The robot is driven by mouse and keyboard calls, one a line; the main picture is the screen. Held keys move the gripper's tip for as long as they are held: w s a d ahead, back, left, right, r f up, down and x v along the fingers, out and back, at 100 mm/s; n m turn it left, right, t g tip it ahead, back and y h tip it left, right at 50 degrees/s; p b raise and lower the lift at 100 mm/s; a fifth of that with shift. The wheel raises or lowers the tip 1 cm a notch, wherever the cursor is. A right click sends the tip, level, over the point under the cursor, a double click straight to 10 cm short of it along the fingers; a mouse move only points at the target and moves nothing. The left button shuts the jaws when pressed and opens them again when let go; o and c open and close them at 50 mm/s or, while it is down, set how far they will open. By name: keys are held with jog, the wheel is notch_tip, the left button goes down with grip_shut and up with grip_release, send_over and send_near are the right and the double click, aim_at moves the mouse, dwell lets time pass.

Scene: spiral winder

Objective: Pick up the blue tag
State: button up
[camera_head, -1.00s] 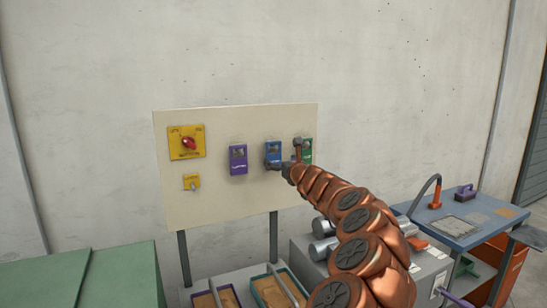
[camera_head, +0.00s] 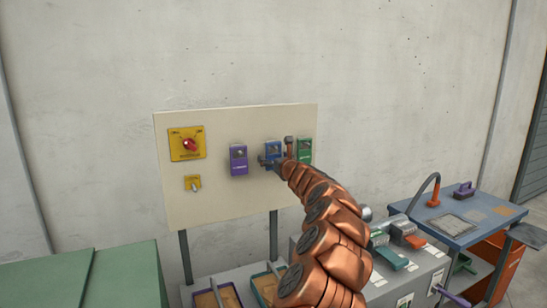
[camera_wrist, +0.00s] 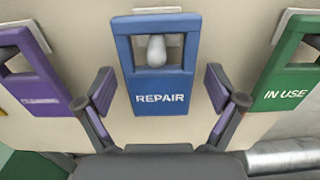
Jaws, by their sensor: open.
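The blue tag (camera_wrist: 160,98) hangs on a light peg on the board and reads "REPAIR" in the wrist view. In the head view the blue tag (camera_head: 273,147) is partly hidden by my arm. My gripper (camera_wrist: 158,90) is open, with one finger on each side of the tag's lower half and a gap on both sides. Nothing is between the fingers except the tag seen behind or between them; I cannot tell the depth. In the head view my gripper (camera_head: 269,163) is at the tag's lower edge.
A purple tag (camera_wrist: 38,85) hangs to the left and a green "IN USE" tag (camera_wrist: 288,85) to the right, both close to the fingers. A yellow panel with a red knob (camera_head: 189,143) is on the board's left. A grey machine and blue table (camera_head: 460,222) stand at right.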

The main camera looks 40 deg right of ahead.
jog(key=c, duration=1.3)
jog(key=shift+o, duration=0.2)
jog(key=shift+r, duration=0.1)
jog(key=shift+r, duration=0.7)
jog(key=b+v, duration=0.5)
jog(key=v, duration=1.3)
